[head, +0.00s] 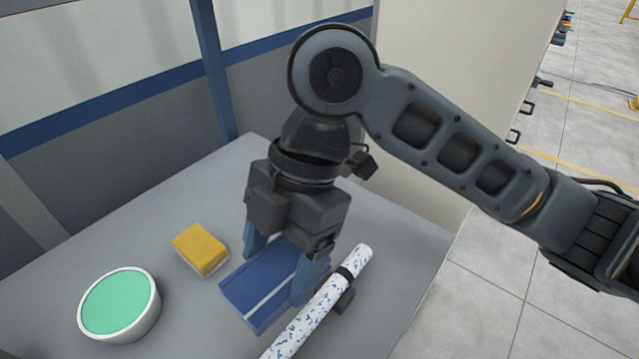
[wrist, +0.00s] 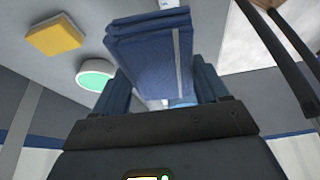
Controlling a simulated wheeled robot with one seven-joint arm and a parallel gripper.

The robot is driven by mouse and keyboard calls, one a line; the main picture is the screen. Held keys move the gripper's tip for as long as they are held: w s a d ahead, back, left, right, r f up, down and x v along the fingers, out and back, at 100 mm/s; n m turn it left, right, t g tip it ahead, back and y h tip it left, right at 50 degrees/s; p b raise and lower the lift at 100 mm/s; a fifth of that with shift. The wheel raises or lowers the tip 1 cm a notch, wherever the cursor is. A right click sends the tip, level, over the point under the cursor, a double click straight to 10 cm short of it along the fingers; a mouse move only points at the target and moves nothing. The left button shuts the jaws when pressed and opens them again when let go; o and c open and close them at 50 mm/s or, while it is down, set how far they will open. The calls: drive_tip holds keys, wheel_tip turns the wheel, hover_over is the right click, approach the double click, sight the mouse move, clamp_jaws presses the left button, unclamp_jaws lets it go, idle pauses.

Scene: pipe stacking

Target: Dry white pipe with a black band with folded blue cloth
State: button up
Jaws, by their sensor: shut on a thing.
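The folded blue cloth (head: 241,289) has a pale stripe and lies between the two blue fingers of my gripper (head: 278,278). In the wrist view the cloth (wrist: 148,55) fills the space between the fingers (wrist: 162,92). My gripper points down and is shut on the cloth. Whether the cloth touches the table is hard to tell. The white pipe (head: 308,322) has blue speckles and a black band (head: 345,272) near its far end. It lies slanted just right of the cloth and my gripper, and its near end is cut off by the picture edge.
A yellow sponge (head: 199,248) and a white round bowl with a green inside (head: 120,303) stand left of the cloth on the grey table (head: 150,225). A dark support (head: 346,299) shows beside the pipe. Wall panels and a blue post (head: 212,70) stand behind.

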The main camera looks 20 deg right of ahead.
drive_tip(key=shift+s+d+f+n, duration=0.2)
drive_tip(key=shift+s+d, duration=0.05)
drive_tip(key=shift+s, duration=0.3)
drive_tip(key=shift+s+d+f+n, duration=0.2)
drive_tip(key=shift+s, duration=0.3)
drive_tip(key=shift+s+d+f, duration=0.1)
drive_tip(key=shift+f, duration=0.05)
drive_tip(key=shift+f+b, duration=2.05)
drive_tip(key=shift+f, duration=0.25)
